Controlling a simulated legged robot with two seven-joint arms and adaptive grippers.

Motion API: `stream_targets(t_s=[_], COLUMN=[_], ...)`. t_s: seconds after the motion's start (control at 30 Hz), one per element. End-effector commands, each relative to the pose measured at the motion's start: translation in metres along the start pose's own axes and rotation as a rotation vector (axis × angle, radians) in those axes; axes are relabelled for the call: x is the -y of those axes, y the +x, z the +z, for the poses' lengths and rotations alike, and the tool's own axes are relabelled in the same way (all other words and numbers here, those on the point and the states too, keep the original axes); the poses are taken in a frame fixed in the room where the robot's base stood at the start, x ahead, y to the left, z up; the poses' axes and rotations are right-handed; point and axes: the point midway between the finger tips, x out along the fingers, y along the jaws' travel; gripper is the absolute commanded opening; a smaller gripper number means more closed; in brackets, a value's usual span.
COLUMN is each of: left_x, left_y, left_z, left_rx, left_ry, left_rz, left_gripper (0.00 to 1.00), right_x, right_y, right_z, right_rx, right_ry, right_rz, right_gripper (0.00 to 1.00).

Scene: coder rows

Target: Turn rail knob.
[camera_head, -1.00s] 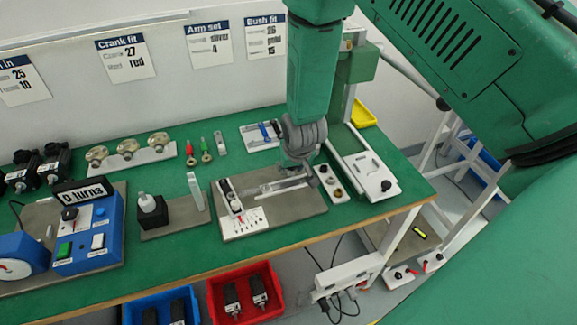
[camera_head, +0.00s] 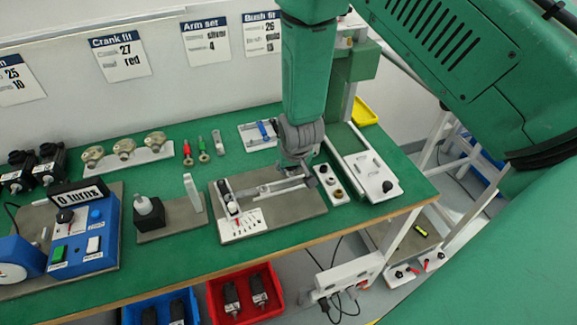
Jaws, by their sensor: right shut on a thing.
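The rail (camera_head: 268,189) lies on a grey base plate (camera_head: 290,207) on the green bench, with a small black-and-white block (camera_head: 228,200) at its left end. A white scale card (camera_head: 241,227) with a red pointer is in front of the block. My right gripper (camera_head: 297,168) comes down from above at the right end of the rail. It is shut on the rail knob, which is mostly hidden by the fingers. My left gripper is out of view.
A blue control box (camera_head: 85,243) with a "0 turns" display (camera_head: 79,193) stands at the left.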

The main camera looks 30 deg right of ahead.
Motion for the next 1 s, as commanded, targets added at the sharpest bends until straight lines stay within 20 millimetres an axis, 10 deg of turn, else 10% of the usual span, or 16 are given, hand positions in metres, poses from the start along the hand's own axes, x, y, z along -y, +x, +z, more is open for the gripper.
stream_targets(t_s=[0.57, 0.6, 0.63, 1.0], left_x=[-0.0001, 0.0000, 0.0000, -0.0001], left_y=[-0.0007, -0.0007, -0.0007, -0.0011], left_z=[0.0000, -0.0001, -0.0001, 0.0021], left_rx=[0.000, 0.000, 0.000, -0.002], left_ry=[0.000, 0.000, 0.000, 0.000], left_rz=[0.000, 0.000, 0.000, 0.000], left_gripper=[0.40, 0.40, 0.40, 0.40], right_x=[0.0006, 0.0006, 0.0006, 0.0020], right_y=[-0.0022, -0.0022, -0.0021, -0.0009], right_z=[0.0008, 0.0009, 0.0008, -0.0012], right_rx=[0.003, 0.003, 0.003, 0.004], right_ry=[-0.001, -0.001, -0.001, -0.002], right_rz=[-0.003, -0.003, -0.003, -0.004], right_gripper=[0.00, 0.38, 0.48, 0.52])
